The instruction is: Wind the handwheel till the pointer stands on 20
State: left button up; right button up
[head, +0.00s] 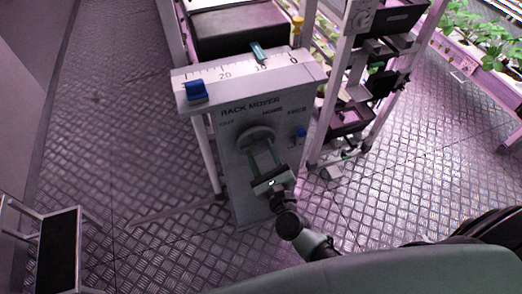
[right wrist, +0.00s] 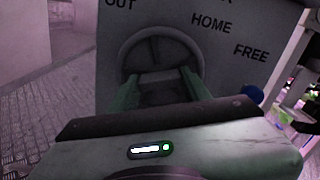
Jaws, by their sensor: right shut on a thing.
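The handwheel (head: 257,134) is a grey round wheel on the front of the rack mover box (head: 250,185), below the lettering. It also shows in the right wrist view (right wrist: 127,50), with a crossbar (right wrist: 160,77) over its recessed middle. My right gripper (head: 265,155) faces the wheel, and its two green fingers are shut on the crossbar from both sides. A teal pointer (head: 257,51) stands at about 10 on the white scale (head: 208,74), which reads 20, 10, 0 from left to right. My left gripper is not in view.
A blue block (head: 195,90) sits at the scale's left end. A blue knob (head: 301,132) is near the word FREE, also in the right wrist view (right wrist: 251,95). Racks with plants (head: 490,50) stand at the right. A step stool (head: 58,250) is at lower left. Metal floor is clear left of the box.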

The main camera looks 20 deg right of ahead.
jog(key=n+p, duration=0.1)
jog(key=n, duration=0.5)
jog(key=shift+p, duration=0.35)
jog(key=n+p, duration=0.2)
jog(key=n, duration=0.4)
jog(key=shift+n, duration=0.3)
jog(key=n+p, duration=0.2)
jog(key=n, duration=0.4)
jog(key=shift+n, duration=0.3)
jog(key=n+p, duration=0.1)
jog(key=n, duration=0.5)
jog(key=shift+s+f+p, duration=0.1)
jog(key=shift+p, duration=0.25)
jog(key=o, duration=1.4)
jog(key=shift+c, duration=0.2)
